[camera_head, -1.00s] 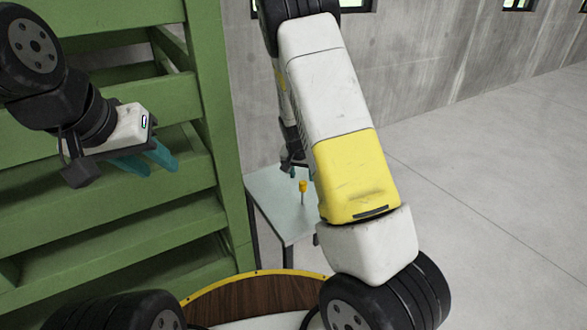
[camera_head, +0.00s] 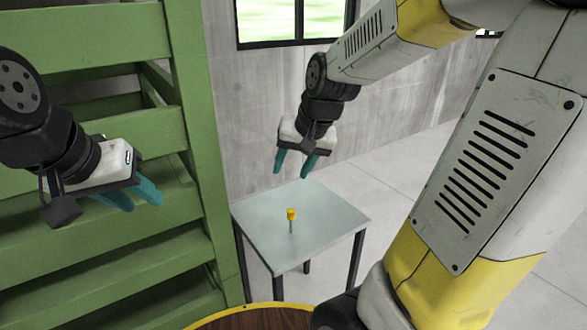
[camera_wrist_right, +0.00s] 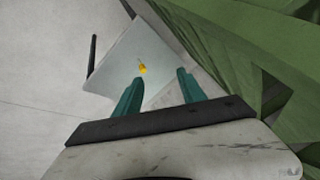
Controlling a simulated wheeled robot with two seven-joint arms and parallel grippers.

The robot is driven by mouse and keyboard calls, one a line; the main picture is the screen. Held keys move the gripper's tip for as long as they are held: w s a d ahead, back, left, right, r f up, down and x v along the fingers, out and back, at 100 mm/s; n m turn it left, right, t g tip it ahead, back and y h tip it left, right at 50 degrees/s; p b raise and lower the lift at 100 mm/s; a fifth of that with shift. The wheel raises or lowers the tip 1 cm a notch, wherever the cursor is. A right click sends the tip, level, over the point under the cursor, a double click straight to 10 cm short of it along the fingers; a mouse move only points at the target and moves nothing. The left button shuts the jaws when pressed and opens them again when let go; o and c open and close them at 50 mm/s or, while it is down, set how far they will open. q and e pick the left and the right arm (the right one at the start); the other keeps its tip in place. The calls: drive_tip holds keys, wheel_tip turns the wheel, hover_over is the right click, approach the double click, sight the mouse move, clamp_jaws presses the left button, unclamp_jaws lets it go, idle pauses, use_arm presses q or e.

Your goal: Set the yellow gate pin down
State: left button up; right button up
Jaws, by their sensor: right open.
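The yellow gate pin (camera_head: 291,214) stands upright on the small pale table (camera_head: 325,211), its yellow head up and a thin grey shaft below. It also shows in the right wrist view (camera_wrist_right: 142,69), beyond and between the fingers. My right gripper (camera_head: 294,171) is open and empty, above the table's back part and apart from the pin; its teal fingers show in the right wrist view (camera_wrist_right: 158,85). My left gripper (camera_head: 140,199) is at the left, in front of the green rack, with its teal fingers apart and nothing seen between them.
A green slatted rack (camera_head: 110,110) fills the left side, close to the table's left edge. A concrete wall with a window (camera_head: 290,20) stands behind. The table top around the pin is clear, and open floor (camera_head: 395,185) lies to the right.

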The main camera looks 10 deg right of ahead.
drive_tip(key=s+r+n+t, duration=0.1)
drive_tip(key=s+r+n, duration=0.2)
drive_tip(key=s, duration=1)
wheel_tip(320, 180, up, 3)
drive_tip(key=shift+s+a+f, duration=0.1)
drive_tip(key=shift+s+a, duration=0.05)
drive_tip(key=shift+a, duration=0.1)
